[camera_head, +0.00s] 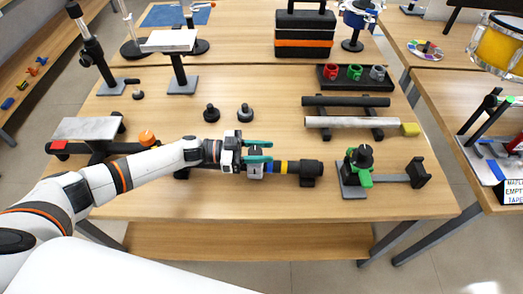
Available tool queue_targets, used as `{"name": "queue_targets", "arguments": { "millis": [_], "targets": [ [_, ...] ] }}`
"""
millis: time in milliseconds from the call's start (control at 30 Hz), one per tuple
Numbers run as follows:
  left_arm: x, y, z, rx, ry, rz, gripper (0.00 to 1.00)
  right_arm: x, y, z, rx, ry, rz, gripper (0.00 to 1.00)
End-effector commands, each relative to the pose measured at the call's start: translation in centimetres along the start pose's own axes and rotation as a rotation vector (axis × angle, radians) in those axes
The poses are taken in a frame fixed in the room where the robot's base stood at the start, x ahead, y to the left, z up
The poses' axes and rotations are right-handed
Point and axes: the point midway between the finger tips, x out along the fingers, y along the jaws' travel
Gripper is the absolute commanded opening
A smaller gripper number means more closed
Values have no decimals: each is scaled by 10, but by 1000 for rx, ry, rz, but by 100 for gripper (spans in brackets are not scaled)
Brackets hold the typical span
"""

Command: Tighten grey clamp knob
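My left gripper (262,151) has two teal fingers, one above the other in the picture, with a gap between them. It is at a small grey clamp piece (256,170) on a dark horizontal bar near the table's front. Part of this grey piece shows below the lower finger, and a little grey seems to show between the fingers. The knob itself is too small and covered to make out, and I cannot tell whether the fingers touch it. To its right the bar has blue and yellow bands (281,167) and a black end (311,170). My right gripper is not in view.
A green and black fixture (359,166) stands right of the bar. Two black knobbed pieces (211,112) stand behind my gripper. Rods (350,122) lie on supports further right. A black tray (326,85) holds red, green and grey pieces. The table front is clear.

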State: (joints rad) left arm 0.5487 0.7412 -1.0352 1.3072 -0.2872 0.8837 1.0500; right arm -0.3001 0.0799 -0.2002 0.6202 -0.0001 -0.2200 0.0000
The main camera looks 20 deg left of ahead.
Motion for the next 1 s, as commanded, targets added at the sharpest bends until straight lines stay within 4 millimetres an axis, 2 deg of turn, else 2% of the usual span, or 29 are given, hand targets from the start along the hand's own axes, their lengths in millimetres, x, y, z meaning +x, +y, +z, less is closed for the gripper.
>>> {"name": "queue_targets", "arguments": {
  "millis": [33, 133, 467, 800, 1000],
  "targets": [
    [1, 0, 1, 0, -3, -1, 44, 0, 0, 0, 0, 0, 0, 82],
    [1, 0, 1, 0, -2, -1, 59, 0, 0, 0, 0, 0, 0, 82],
    [-4, 0, -1, 0, 0, 1, 59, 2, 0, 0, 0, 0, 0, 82],
    [-56, 0, -2, 0, 1, 0, 59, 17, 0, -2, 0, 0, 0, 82],
    [-73, 0, -1, 0, -2, -1, 59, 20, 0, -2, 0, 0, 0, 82]
  ]
}}
